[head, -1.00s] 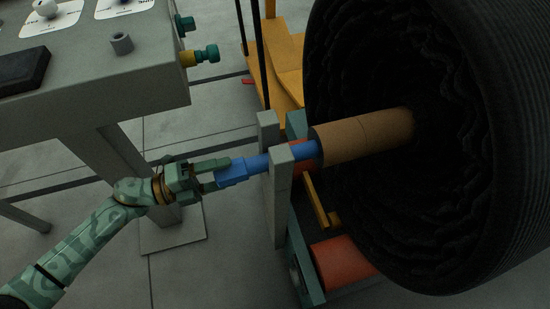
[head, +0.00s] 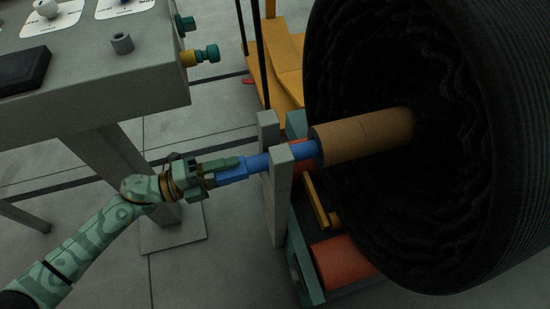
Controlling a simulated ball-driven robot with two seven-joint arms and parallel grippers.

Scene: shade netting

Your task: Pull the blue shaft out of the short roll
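The blue shaft (head: 257,162) runs through a grey upright holder and into the brown core (head: 365,136) of the large black roll (head: 500,120). Its thicker stepped near end (head: 232,173) sticks out left of the holder. My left gripper (head: 228,169) is at this end, with one finger lying along the shaft's upper side. The other finger is mostly hidden, so I cannot tell whether they are clamped on it. The shaft's far part is hidden inside the core. My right gripper is not in view.
The grey forked holder (head: 279,205) stands around the shaft. A grey control bench (head: 120,85) with green knobs (head: 207,54) is above my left arm. Orange-red rollers (head: 343,264) lie under the black roll. A yellow frame (head: 283,60) stands behind.

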